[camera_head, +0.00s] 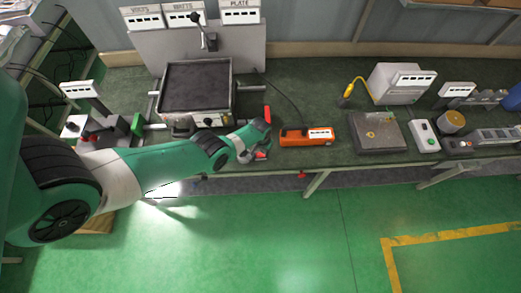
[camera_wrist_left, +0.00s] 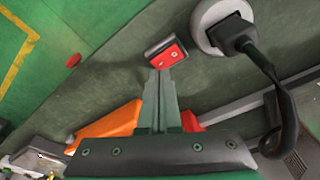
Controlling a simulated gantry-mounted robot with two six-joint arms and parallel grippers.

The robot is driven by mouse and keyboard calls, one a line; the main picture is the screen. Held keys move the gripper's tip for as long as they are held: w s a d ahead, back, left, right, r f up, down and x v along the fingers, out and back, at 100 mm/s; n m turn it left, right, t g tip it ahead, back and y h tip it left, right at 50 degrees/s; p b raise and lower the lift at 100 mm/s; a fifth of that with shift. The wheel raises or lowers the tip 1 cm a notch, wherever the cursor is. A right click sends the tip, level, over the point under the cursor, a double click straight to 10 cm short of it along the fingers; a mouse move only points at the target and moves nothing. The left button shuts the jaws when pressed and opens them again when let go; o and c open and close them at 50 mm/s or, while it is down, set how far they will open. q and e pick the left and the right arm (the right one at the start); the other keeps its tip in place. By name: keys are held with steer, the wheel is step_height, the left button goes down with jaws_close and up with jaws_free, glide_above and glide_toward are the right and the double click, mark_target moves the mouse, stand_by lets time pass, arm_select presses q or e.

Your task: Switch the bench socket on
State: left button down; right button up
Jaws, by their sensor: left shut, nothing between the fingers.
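The red rocker switch (camera_wrist_left: 168,52) sits in a small dark block with a pale edge in the left wrist view. Beside it is a round white socket (camera_wrist_left: 208,20) with a black plug (camera_wrist_left: 238,35) in it. In the head view the red switch (camera_head: 261,155) shows small at the bench's front edge, beside the end of my left arm. My left gripper (camera_wrist_left: 161,76) is shut and empty. Its fingertips are at the near edge of the switch block; I cannot tell whether they touch it. My right gripper is not in view.
An orange device (camera_head: 307,137) lies close right of my left gripper. A hotplate-like tray (camera_head: 196,85) stands behind the arm. A grey flat plate (camera_head: 378,133) and several boxes stand farther right. A red knob (camera_head: 302,175) is below the bench edge. The green floor in front is clear.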

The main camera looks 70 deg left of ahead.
arm_select(q)
steer(key=shift+f+b, duration=0.9)
steer(key=shift+f, duration=0.05)
stand_by(0.8)
step_height(320, 180, up, 7)
steer(key=p, duration=0.7)
steer(key=shift+r, duration=0.1)
stand_by(0.4)
